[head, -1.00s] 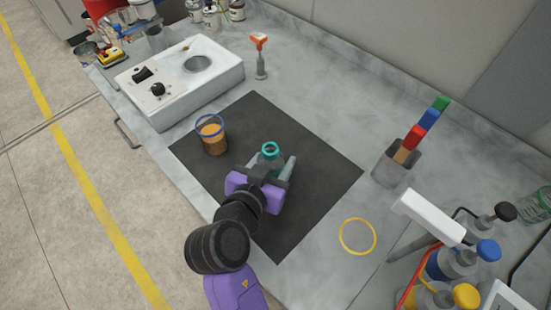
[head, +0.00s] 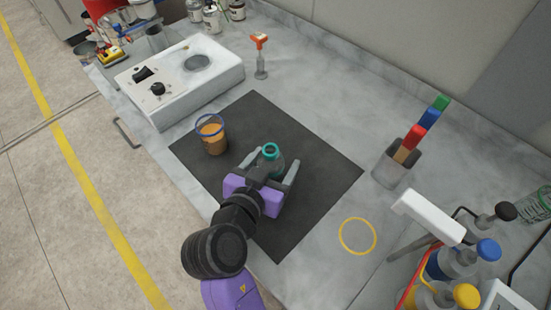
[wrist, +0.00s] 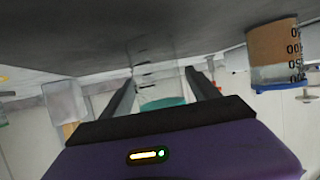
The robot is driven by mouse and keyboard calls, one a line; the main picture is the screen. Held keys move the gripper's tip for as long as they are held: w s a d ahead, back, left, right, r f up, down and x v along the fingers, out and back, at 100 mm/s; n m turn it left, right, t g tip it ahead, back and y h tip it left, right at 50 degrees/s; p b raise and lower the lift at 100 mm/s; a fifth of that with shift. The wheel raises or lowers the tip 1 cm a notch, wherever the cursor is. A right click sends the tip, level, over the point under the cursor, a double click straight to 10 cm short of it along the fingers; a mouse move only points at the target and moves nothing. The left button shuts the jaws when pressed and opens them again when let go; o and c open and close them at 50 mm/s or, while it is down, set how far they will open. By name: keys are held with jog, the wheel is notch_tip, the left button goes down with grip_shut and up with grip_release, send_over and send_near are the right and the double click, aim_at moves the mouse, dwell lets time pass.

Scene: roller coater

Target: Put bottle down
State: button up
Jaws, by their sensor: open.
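The bottle (head: 271,161) is clear with a teal ring at its mouth. It stands upright on the dark mat (head: 325,178) in the head view. My gripper (head: 272,164) is open, with one finger on each side of the bottle and gaps showing between fingers and bottle. In the wrist view the picture is upside down, and the bottle's teal ring (wrist: 163,103) shows between the two dark fingers.
A beaker of orange-brown liquid (head: 211,135) stands on the mat to the left, and also shows in the wrist view (wrist: 273,50). A white device (head: 180,78) is behind it. A holder with coloured sticks (head: 393,168) and a yellow ring (head: 357,236) are to the right.

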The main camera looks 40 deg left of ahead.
jog(key=b+v, duration=0.1)
jog(key=v, duration=1)
jog(key=shift+s, duration=0.1)
jog(key=shift+s, duration=0.1)
